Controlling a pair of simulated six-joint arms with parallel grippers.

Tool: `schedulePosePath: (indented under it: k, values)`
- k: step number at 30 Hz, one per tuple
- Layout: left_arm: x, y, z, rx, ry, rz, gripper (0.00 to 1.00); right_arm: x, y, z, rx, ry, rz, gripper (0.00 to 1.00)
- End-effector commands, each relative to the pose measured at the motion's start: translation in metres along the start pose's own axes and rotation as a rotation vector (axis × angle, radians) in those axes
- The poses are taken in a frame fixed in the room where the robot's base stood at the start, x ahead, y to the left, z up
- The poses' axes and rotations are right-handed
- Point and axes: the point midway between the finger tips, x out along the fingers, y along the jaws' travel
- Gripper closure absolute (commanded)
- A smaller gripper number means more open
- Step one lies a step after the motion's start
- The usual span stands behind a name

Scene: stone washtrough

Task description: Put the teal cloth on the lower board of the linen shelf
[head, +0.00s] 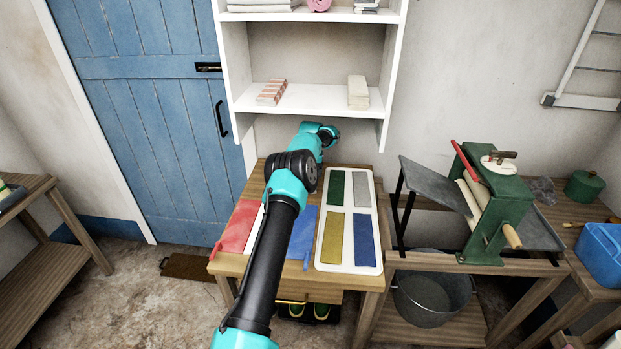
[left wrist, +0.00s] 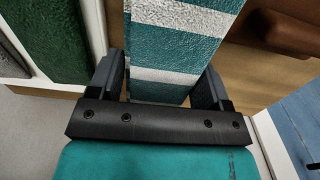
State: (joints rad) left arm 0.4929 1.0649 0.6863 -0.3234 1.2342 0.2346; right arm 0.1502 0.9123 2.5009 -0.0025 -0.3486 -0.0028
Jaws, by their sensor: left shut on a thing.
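The teal cloth (left wrist: 180,45), striped with white, is between the fingers of my left gripper (left wrist: 158,88) in the left wrist view. The gripper is shut on it. In the head view my left arm reaches over the wooden table, and its wrist hides the gripper and the cloth. The white linen shelf (head: 234,60) stands against the wall beyond the arm. Its lower board (head: 315,101) carries a pink striped folded cloth (head: 271,91) at the left and a cream folded stack (head: 357,92) at the right. My right gripper is not in view.
The middle of the lower board is bare. On the wooden table (head: 228,265) lie a white tray (head: 347,245) with several coloured pieces, plus a red piece (head: 238,226) and a blue piece (head: 301,240). A green mangle (head: 492,210) stands right. A blue door (head: 150,110) is left.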

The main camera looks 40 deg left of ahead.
Motion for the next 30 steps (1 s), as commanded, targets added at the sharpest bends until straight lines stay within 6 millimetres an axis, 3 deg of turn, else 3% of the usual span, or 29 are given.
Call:
schedulePosePath:
  k: [1, 6, 18, 19, 27, 30]
  values:
    - [0.011, 0.000, 0.001, 0.000, -0.004, -0.001, 0.53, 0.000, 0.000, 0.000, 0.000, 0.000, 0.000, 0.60]
    - [0.026, -0.001, 0.001, 0.000, -0.001, 0.000, 0.53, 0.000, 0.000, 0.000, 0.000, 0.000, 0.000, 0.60]
    - [0.030, 0.000, 0.001, 0.000, -0.002, 0.000, 0.53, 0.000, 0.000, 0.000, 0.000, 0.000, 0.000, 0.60]
    - [0.030, 0.000, 0.001, 0.000, -0.002, 0.000, 0.27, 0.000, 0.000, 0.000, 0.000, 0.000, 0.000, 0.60]
    - [0.030, 0.000, 0.001, 0.000, -0.002, 0.000, 0.03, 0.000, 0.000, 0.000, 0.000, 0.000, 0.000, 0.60]
    - [0.030, 0.000, 0.001, 0.000, -0.002, 0.000, 0.03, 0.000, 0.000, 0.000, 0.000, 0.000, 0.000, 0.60]
